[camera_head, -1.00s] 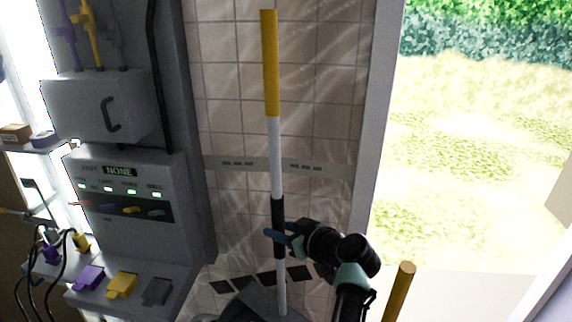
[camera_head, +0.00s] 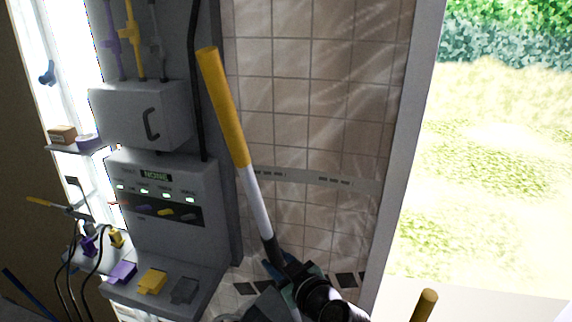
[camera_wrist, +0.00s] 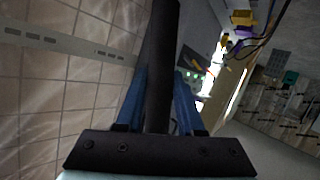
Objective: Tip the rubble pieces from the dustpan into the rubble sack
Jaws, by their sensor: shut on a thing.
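The long handle (camera_head: 256,208), yellow at the top, white in the middle and black at the grip, leans with its top to the left. A dark grey shape (camera_head: 262,309) at the bottom edge by its lower end looks like the dustpan, mostly cut off. My gripper (camera_head: 275,269) is shut on the black part of the handle. In the wrist view, the blue fingers of my gripper (camera_wrist: 158,100) stand on both sides of the black grip (camera_wrist: 161,60). I see neither the rubble pieces nor the rubble sack.
A grey panel unit (camera_head: 165,230) with a display, green lights and coloured pedals stands at left. A tiled wall (camera_head: 310,110) is behind the handle. A wooden post end (camera_head: 426,299) rises at lower right, before a bright opening.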

